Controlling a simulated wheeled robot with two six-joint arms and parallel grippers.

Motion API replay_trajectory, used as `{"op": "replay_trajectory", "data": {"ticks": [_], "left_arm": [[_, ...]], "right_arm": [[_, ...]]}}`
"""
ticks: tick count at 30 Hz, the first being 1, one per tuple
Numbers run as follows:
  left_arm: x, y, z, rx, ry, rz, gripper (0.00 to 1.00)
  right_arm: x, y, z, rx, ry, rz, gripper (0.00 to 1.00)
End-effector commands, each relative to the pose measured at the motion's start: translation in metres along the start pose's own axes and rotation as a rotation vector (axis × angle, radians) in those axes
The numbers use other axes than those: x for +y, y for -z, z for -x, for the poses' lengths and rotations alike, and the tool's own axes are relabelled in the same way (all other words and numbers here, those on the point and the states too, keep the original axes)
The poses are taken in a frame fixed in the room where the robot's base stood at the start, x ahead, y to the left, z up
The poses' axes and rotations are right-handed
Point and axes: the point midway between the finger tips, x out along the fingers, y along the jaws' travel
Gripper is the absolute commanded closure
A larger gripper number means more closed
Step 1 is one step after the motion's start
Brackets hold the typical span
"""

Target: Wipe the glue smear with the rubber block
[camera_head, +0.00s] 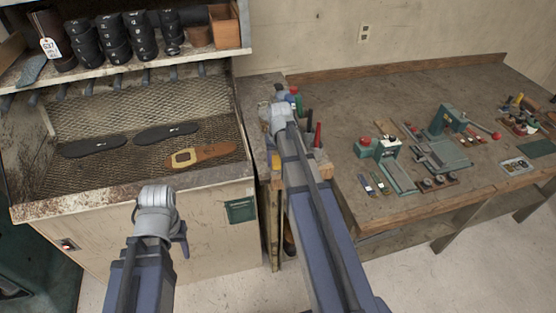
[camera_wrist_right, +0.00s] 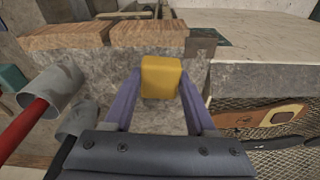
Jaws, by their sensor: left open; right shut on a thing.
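A yellow block (camera_wrist_right: 160,77), taken to be the rubber block, is between the fingertips of my right gripper (camera_wrist_right: 160,85). The gripper is shut on it, over a grey worn surface. I cannot tell for sure whether this mark is the glue smear. My left gripper (camera_head: 180,238) hangs in front of the bench, mostly hidden by its wrist; it is open, with nothing seen in it.
Two black soles (camera_head: 94,146) lie on the mesh. A shelf (camera_head: 120,66) with dark rolls overhangs its back. Beside my right gripper stand metal cups (camera_wrist_right: 55,85), one with a red-handled tool (camera_wrist_right: 25,130). A brown workbench (camera_head: 330,100) with green devices (camera_head: 447,120) fills the right.

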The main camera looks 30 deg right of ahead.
Motion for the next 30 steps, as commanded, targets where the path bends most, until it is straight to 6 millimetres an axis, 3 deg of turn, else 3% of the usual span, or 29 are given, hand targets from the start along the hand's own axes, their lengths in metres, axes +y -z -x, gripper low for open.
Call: {"op": "replay_trajectory", "data": {"ticks": [1, 12, 24, 30], "left_arm": [[-0.001, -0.001, 0.011, 0.000, 0.000, 0.000, 0.50], [-0.004, -0.003, 0.045, 0.000, 0.000, 0.000, 0.50], [-0.004, -0.003, 0.046, 0.000, 0.000, 0.000, 0.50], [-0.006, -0.004, 0.060, 0.000, 0.000, 0.000, 0.50]], "right_arm": [[0.000, 0.002, 0.011, 0.000, 0.000, 0.000, 1.00], [0.000, 0.007, 0.044, 0.001, 0.000, 0.000, 1.00], [0.000, 0.007, 0.046, 0.001, 0.000, 0.000, 1.00], [0.000, 0.009, 0.059, 0.001, 0.000, 0.000, 1.00]]}}
